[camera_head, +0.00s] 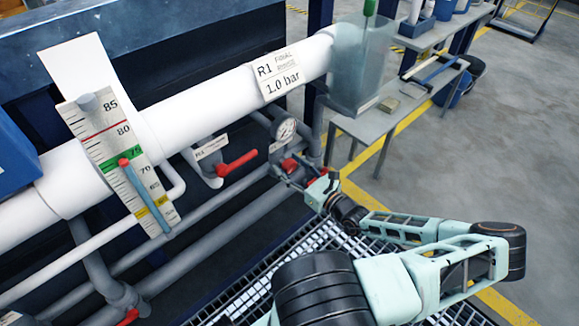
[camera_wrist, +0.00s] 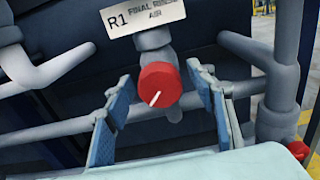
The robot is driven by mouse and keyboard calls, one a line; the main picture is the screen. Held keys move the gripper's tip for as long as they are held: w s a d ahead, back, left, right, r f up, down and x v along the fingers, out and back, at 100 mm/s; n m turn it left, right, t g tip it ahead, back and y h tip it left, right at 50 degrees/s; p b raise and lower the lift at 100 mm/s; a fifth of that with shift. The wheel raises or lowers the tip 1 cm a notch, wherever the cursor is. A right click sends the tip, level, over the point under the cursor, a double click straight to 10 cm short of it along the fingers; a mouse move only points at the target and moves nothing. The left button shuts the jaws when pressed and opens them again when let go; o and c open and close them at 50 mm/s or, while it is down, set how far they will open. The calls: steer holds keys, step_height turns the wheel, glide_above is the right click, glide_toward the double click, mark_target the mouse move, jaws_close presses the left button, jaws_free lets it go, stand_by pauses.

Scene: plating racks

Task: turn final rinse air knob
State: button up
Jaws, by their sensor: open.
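The final rinse air knob (camera_wrist: 159,87) is a red round knob with a white pointer line, below a label (camera_wrist: 150,16) reading "R1 FINAL RINSE AIR" in the wrist view. Its pointer slants toward lower left. My gripper (camera_wrist: 158,90) is open, with blue-padded fingers on the left and right of the knob; gaps show between the fingers and the knob. In the head view, my gripper (camera_head: 310,184) is at the pipes beside red parts (camera_head: 289,165), and the knob is hard to make out there.
A white pipe marked "R1 1.0 bar" (camera_head: 225,98) runs above. Grey pipes (camera_wrist: 268,65) flank the fingers. Another red knob (camera_wrist: 299,150) is at lower right.

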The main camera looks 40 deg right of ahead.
steer(key=c, duration=1.2)
steer(key=shift+o, duration=0.2)
